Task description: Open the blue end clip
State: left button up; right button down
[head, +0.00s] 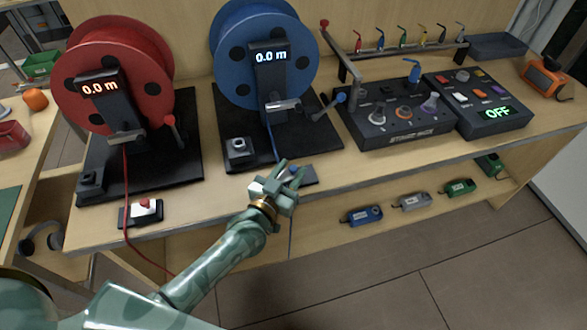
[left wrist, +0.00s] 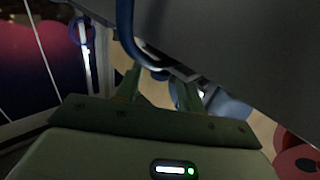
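The blue end clip (head: 307,176) is a small dark plate at the bench's front edge, below the blue reel (head: 233,60). A bit of blue shows on it, but my left gripper (head: 289,172) covers much of it. A blue cable (head: 271,135) runs down from the reel towards the clip. My left gripper is right at the clip with its fingers apart. Whether they touch it I cannot tell. In the left wrist view the fingers (left wrist: 158,88) stand apart below a dark surface, with a curved blue strand (left wrist: 125,30) close by. My right gripper is not in view.
The red reel (head: 118,65) stands left, with its red-buttoned clip (head: 143,212) at the bench edge. A control box (head: 395,118) and an "OFF" panel (head: 478,100) stand right. Several small boxes, one blue (head: 362,215), sit on the lower shelf.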

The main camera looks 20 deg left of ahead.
pick_arm(q)
jog(key=shift+w+d, duration=0.15)
jog(key=shift+w, duration=0.75)
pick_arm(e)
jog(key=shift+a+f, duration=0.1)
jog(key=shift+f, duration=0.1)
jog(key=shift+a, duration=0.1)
pick_arm(q)
grip_shut()
jog(key=shift+w+d, duration=0.5)
jog(key=shift+d, duration=0.25)
jog(key=shift+w+d, duration=0.45)
jog(key=shift+d, duration=0.25)
grip_release()
jog(key=shift+s, duration=0.15)
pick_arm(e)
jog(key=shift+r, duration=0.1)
